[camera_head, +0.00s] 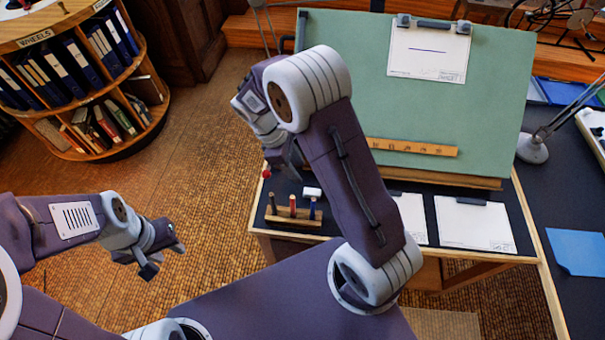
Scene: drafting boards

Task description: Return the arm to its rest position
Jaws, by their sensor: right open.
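My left gripper (163,260) hangs over the wooden floor at the lower left, its two fingers apart and nothing between them. My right arm rises from my base in the middle and bends over at a high elbow. My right gripper (284,160) is partly hidden behind that arm, above the left edge of the drafting desk. It is open, and I see nothing held in it.
A green drafting board (480,90) with a clipped sheet (428,58) stands tilted on the desk. A wooden pen holder (292,219) is below my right gripper. A lamp (532,150) stands at right. A round bookcase (120,85) is at upper left; floor between is clear.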

